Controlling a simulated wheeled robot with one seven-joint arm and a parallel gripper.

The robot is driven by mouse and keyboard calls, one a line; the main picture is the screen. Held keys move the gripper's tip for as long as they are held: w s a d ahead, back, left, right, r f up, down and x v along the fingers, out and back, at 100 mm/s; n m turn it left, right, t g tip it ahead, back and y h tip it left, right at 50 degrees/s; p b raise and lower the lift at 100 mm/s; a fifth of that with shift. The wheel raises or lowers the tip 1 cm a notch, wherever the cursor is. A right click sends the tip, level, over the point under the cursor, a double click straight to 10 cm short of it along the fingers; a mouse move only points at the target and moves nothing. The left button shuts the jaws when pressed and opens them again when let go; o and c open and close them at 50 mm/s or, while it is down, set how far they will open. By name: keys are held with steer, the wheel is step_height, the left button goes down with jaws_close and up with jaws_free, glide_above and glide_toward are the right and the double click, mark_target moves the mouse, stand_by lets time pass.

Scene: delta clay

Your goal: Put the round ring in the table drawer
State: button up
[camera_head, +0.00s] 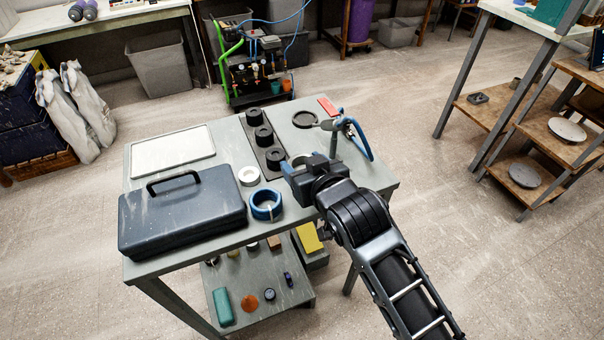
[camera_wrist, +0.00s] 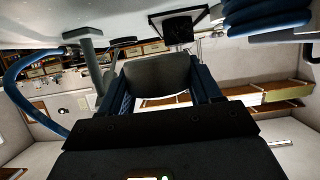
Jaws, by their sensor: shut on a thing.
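My gripper (camera_head: 306,165) is above the right half of the grey table (camera_head: 215,245), shut on a grey thing. In the wrist view the grey thing (camera_wrist: 158,75) sits between the fingers and has a curved edge. I cannot tell whether it is the round ring. Other round pieces lie on the table: a blue ring (camera_head: 266,205), a white ring (camera_head: 249,176) and a flat black ring (camera_head: 305,119). The blue ring appears as a coil in the wrist view (camera_wrist: 265,20). I cannot make out a table drawer in either view.
A dark toolbox (camera_head: 182,212) and a white tray (camera_head: 172,151) fill the table's left. Black cylinders (camera_head: 264,136) stand in a row mid-table. A blue hose (camera_head: 357,138) stands beyond my gripper. The lower shelf (camera_head: 240,280) holds several small items.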

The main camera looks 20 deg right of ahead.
steer(key=shift+w+d+f, duration=0.2)
steer(key=shift+w+f, duration=0.2)
steer(key=shift+w, duration=0.15)
steer(key=shift+f, duration=1.95)
steer(key=shift+f, duration=0.1)
steer(key=o, duration=1.2)
steer(key=shift+c, duration=0.2)
steer(key=shift+s, duration=0.1)
steer(key=v, duration=1.2)
